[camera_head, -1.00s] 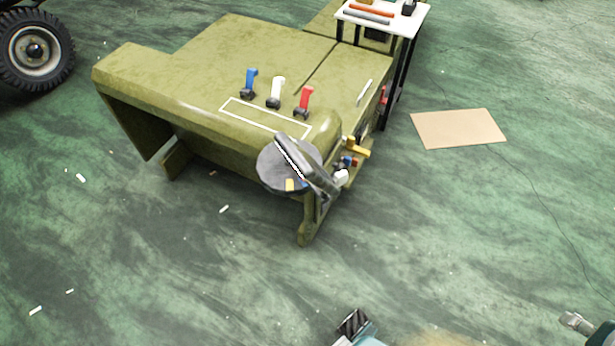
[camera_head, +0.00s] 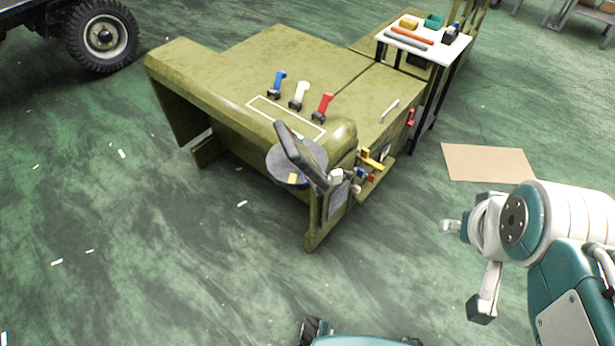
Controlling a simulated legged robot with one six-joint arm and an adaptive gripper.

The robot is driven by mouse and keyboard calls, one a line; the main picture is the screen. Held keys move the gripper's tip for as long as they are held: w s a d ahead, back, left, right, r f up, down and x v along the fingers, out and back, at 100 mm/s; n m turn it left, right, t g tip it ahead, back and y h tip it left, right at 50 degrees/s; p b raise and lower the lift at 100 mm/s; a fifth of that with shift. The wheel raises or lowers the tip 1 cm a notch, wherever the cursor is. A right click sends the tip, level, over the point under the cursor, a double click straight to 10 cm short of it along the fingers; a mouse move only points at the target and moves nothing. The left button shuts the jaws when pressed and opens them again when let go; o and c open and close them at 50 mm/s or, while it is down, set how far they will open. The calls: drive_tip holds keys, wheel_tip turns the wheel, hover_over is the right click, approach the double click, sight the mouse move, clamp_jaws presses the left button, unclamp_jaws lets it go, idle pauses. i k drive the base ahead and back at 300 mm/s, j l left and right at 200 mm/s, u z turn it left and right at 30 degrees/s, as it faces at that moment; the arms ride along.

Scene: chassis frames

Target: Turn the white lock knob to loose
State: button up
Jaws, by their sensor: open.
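An olive-green chassis frame (camera_head: 275,65) stands on the floor. A small white knob (camera_head: 336,176) sits at its near right end, beside the dark seat-like pad and grey disc (camera_head: 285,165). Its turn position is too small to tell. A white-handled lever (camera_head: 299,95) stands on top, between a blue lever (camera_head: 277,84) and a red lever (camera_head: 322,106). My gripper (camera_head: 466,268) is at the lower right, open and empty, its fingers spread. In the picture it is well to the right of and below the white knob, apart from the frame.
Yellow, blue and red small handles (camera_head: 368,165) crowd the frame's right end near the white knob. A white-topped table (camera_head: 450,50) with tools stands behind right. A tan sheet (camera_head: 488,163) lies on the floor. A wheeled vehicle (camera_head: 105,38) is at upper left. Floor in front is open.

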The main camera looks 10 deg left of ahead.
sight(336, 178)
drive_tip(key=i+l+u, duration=0.1)
drive_tip(key=u, duration=0.3)
drive_tip(key=l+u, duration=0.4)
drive_tip(key=i+l+u, duration=0.1)
drive_tip(key=u, duration=0.3)
drive_tip(key=l+u, duration=0.4)
drive_tip(key=k+l+u, duration=0.25)
drive_tip(key=l, duration=0.15)
drive_tip(key=k+l+u, duration=0.3)
drive_tip(key=i, duration=0.4)
